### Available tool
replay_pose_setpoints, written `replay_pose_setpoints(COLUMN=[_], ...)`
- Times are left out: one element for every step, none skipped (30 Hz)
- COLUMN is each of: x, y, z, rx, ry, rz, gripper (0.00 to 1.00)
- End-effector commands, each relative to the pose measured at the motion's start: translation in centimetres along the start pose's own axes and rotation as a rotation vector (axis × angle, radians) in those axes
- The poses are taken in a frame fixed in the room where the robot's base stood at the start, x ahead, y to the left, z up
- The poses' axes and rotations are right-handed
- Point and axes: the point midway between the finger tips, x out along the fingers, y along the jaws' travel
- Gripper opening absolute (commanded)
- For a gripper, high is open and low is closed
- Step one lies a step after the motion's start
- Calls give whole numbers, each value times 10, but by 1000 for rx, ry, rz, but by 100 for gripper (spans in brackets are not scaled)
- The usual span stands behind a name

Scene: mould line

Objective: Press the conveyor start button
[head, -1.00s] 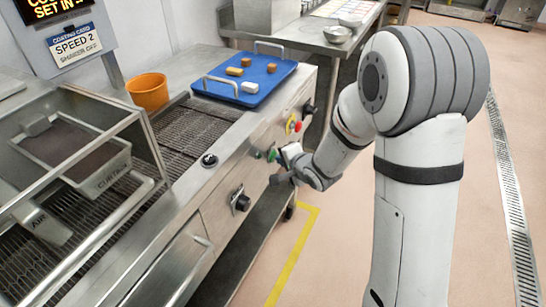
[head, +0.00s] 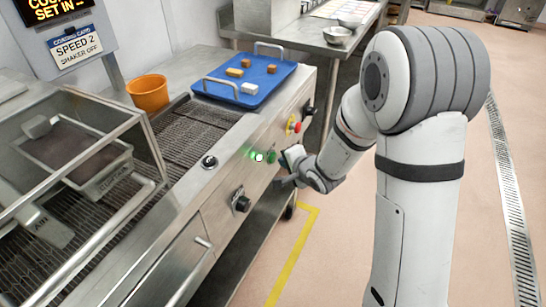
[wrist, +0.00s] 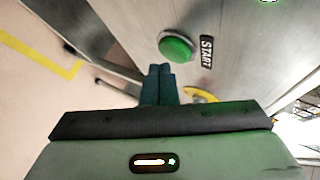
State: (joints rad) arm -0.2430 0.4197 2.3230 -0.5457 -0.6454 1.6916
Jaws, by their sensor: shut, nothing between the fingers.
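The green start button (head: 272,157) is on the front panel of the steel conveyor (head: 215,215). In the wrist view the green button (wrist: 176,46) has a START label (wrist: 206,52) beside it. A small green lamp (head: 258,156) left of the button is lit. My gripper (wrist: 160,70) is shut and empty. Its fingertips are close to the button but appear apart from it. In the head view my gripper is to the right of the button and partly hidden by my wrist.
A red knob on yellow (head: 294,125) and a dark knob (head: 308,109) sit farther along the panel. Another knob (head: 241,200) is nearer. A blue tray (head: 215,90) with several small blocks and an orange bucket (head: 148,93) stand on the conveyor. The floor at right is open.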

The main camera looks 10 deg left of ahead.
Motion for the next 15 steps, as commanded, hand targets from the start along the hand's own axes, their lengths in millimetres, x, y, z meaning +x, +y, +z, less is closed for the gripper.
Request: replay_pose_setpoints(x=[-2,-2,-2,-2,-2,-2,-2,-2,-2,-2,-2,-4,-5,-7,-10], y=[1,1,1,2,2,2,2,2,2,2,2,2,3,4,6], z=[-1,-1,-1,-1,-1,-1,-1,-1,-1,-1,-2,-2,-3,-5,-7], rx=[0,0,0,0,0,0,0,0,0,0,0,0,0,0,1], ry=[0,0,0,0,-1,-1,-1,-1,-1,-1,-1,0,0,0,1], rz=[1,0,0,0,0,0,0,0,0,0,0,0,0,1,1], gripper=[0,0,0,0,0,0,0,0,0,0,0,0,0,0,0])
